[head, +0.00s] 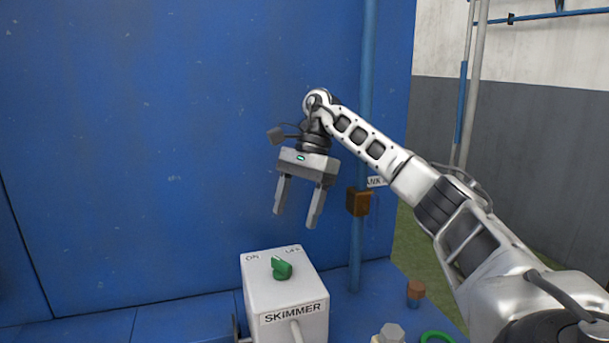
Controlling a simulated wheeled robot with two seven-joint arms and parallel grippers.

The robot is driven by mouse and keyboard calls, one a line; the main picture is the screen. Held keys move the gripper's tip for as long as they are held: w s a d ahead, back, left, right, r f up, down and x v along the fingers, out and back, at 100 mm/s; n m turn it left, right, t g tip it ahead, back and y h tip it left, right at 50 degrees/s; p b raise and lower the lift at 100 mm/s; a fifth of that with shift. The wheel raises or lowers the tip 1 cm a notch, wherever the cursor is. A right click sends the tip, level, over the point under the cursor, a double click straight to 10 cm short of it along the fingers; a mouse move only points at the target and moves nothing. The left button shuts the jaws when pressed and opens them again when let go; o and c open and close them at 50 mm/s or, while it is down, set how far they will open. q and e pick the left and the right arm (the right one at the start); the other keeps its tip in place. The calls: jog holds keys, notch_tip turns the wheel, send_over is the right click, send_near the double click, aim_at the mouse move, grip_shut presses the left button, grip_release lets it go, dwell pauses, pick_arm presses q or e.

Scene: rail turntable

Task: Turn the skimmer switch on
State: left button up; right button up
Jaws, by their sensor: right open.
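The skimmer switch is a light grey box (285,293) at the bottom centre, labelled SKIMMER on its front. A green knob (281,268) sits on its top face. ON is printed at the top left of that face and OFF at the top right. The knob is small, and I cannot tell for sure which word it points to. My right gripper (295,220) is open and empty, with its fingers pointing down. It hangs above and slightly behind the box, apart from the knob. My left gripper is not in view.
A large blue wall (180,140) stands behind the box. A vertical blue pipe (363,230) with a brown block (358,201) rises to the right. An orange-brown capped piece (414,293), a grey hexagonal piece (391,333) and a green ring (437,337) sit at the lower right.

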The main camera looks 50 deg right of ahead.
pick_arm(q)
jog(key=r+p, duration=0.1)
jog(key=p, duration=0.2)
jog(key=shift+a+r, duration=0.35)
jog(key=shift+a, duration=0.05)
pick_arm(e)
jog(key=v, duration=0.6)
jog(key=shift+r, duration=0.3)
jog(key=shift+d, duration=0.1)
